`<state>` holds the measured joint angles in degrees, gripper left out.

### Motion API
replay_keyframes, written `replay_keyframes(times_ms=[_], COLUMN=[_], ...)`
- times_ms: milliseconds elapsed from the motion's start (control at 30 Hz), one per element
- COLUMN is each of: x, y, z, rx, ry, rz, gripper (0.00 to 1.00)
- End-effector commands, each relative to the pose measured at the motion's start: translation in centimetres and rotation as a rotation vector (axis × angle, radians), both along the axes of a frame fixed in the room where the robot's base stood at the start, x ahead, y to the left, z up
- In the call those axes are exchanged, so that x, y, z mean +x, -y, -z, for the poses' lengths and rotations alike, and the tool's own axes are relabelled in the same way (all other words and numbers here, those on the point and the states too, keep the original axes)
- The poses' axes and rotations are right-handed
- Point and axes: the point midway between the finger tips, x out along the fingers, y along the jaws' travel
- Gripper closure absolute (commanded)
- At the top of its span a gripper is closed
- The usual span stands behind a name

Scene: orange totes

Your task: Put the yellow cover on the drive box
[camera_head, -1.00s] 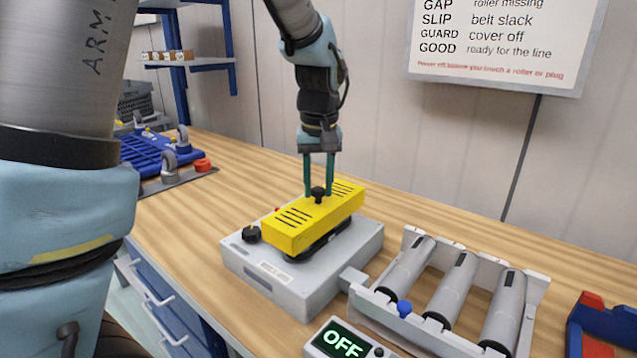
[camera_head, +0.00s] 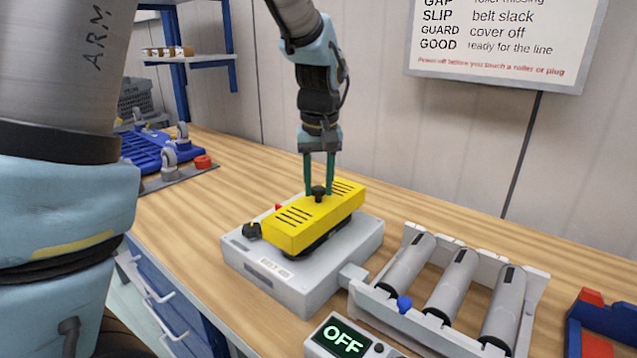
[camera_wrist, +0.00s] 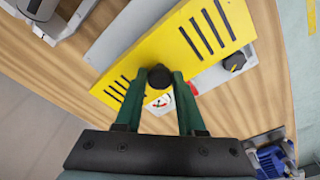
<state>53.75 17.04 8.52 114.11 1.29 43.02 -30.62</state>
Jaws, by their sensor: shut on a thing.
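The yellow cover (camera_head: 300,225) has black slots and a black knob on top. It is over the grey drive box (camera_head: 350,265) on the wooden bench, with dark parts showing beneath its edge. I cannot tell whether it is fully seated. My gripper (camera_head: 319,190) is shut on the cover's black knob from above. In the wrist view the green fingertips (camera_wrist: 160,80) hold the knob on the yellow cover (camera_wrist: 185,40). A black dial (camera_head: 252,230) and a small red part show beside the cover on the box.
A roller frame (camera_head: 430,290) stands right of the box, joined to it. A display reading OFF (camera_head: 343,339) is in front. A blue caster frame (camera_head: 150,152) lies at the back left. A blue and red part (camera_head: 600,325) is at the right edge. Bare bench lies behind the box.

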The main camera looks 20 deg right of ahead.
Motion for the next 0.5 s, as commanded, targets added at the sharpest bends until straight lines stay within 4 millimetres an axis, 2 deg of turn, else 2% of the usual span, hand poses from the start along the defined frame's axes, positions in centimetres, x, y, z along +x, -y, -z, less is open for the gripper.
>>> replay_keyframes(times_ms=[500], x=[0.0], y=[0.0], z=[1.6], rx=[0.000], ry=[-0.001], rz=[0.000], gripper=[1.00])
